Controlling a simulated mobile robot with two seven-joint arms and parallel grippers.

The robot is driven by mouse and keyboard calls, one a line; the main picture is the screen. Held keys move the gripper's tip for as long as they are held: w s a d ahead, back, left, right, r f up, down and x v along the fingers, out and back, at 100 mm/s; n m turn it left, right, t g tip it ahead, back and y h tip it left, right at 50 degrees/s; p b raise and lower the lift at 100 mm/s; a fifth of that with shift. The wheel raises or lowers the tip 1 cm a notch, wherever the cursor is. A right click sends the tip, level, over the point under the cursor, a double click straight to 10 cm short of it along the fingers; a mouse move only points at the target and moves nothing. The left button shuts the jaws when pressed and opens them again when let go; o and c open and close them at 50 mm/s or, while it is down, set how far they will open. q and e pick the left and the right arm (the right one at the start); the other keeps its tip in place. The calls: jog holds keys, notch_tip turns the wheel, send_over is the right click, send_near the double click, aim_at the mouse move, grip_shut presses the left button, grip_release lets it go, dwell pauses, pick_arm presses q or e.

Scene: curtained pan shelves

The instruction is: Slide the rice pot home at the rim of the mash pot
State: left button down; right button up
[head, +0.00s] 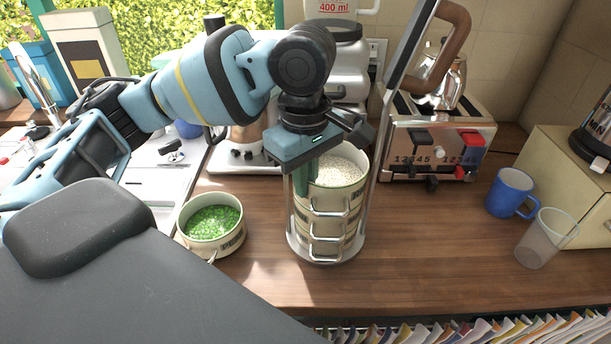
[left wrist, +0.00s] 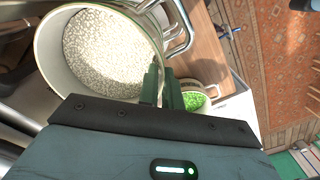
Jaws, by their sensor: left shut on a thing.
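The cream rice pot (head: 340,180), full of white grains, sits at the top of a stack of several matching pots inside a wire carrier (head: 329,259). My left gripper (head: 304,178) comes down from above and is shut on the left side of its rim. In the left wrist view the rice pot (left wrist: 135,88) fills the upper left, with the green fingers (left wrist: 163,86) at its rim. The lower pots (head: 325,232) show only walls and wire handles. Their contents are hidden, so I cannot tell which is the mash pot or whether the rice pot is fully seated. My right gripper is not in view.
A pot of green peas (head: 212,222) stands on the wooden counter left of the carrier. A toaster (head: 440,145) stands behind to the right. A blue mug (head: 508,194) and a clear cup (head: 544,239) stand farther right. The counter right of the carrier is clear.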

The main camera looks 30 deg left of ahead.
pick_arm(q)
jog(key=c, duration=1.5)
grip_release()
jog(key=shift+f, duration=0.1)
jog(key=shift+r, duration=3.9)
jog(key=shift+s, duration=0.1)
